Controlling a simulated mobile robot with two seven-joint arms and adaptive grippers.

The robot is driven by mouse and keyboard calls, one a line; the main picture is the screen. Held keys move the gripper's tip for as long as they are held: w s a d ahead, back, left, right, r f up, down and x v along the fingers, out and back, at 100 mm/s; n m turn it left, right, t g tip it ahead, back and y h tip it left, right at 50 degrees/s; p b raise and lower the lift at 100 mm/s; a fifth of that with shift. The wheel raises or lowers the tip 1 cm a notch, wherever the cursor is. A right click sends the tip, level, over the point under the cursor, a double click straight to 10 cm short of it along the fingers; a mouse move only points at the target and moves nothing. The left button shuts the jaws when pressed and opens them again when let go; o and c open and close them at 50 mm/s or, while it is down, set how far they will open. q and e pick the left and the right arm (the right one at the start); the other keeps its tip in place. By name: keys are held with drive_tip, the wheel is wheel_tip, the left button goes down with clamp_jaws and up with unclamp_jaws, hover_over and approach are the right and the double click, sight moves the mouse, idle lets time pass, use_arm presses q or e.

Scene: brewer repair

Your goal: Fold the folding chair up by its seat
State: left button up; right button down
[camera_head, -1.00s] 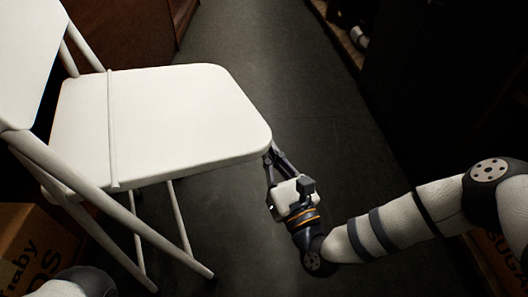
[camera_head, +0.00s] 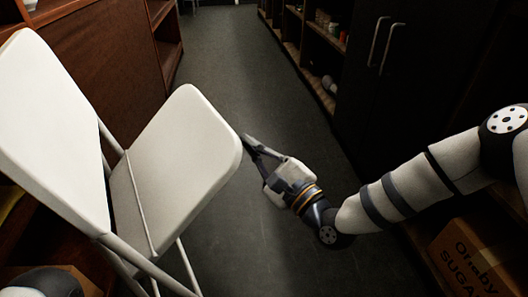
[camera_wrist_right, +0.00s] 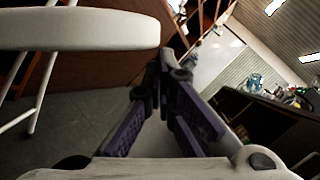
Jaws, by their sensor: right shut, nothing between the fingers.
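The white folding chair stands at the left of the head view, with its backrest (camera_head: 48,135) at the far left. Its seat (camera_head: 180,165) is tilted, the front edge raised, so the chair is partly folded. My right gripper (camera_head: 247,141) is shut and empty, its fingertips at or just beside the seat's front edge. I cannot tell if they touch. In the right wrist view the seat (camera_wrist_right: 80,30) is at the upper left, beside the shut fingers (camera_wrist_right: 163,62). My left gripper is not seen; only a bit of my left arm shows at the bottom left.
A dark cabinet (camera_head: 385,95) and open shelves (camera_head: 312,50) line the right side. A cardboard box (camera_head: 470,258) lies at the lower right. A reddish-brown wooden cabinet (camera_head: 105,65) stands behind the chair. The floor aisle (camera_head: 235,70) between them is clear.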

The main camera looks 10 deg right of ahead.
drive_tip(key=s+a+r+n+p, duration=0.1)
drive_tip(key=a+r+p, duration=0.1)
drive_tip(key=r, duration=0.1)
drive_tip(key=s+a+r+n+p, duration=0.1)
drive_tip(key=a+r+n+p, duration=0.1)
drive_tip(key=r, duration=0.1)
drive_tip(key=s+a+r+n+g+p, duration=0.1)
drive_tip(key=a+r+n+p, duration=0.1)
drive_tip(key=a+r+p, duration=0.1)
drive_tip(key=shift+r, duration=0.1)
drive_tip(key=shift+s+a+n, duration=0.1)
drive_tip(key=shift+a+n, duration=0.2)
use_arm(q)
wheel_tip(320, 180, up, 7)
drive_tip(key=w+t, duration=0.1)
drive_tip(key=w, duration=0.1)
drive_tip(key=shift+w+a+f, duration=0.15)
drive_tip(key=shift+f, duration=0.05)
use_arm(e)
drive_tip(key=shift+d+f, duration=0.1)
drive_tip(key=shift+f, duration=0.25)
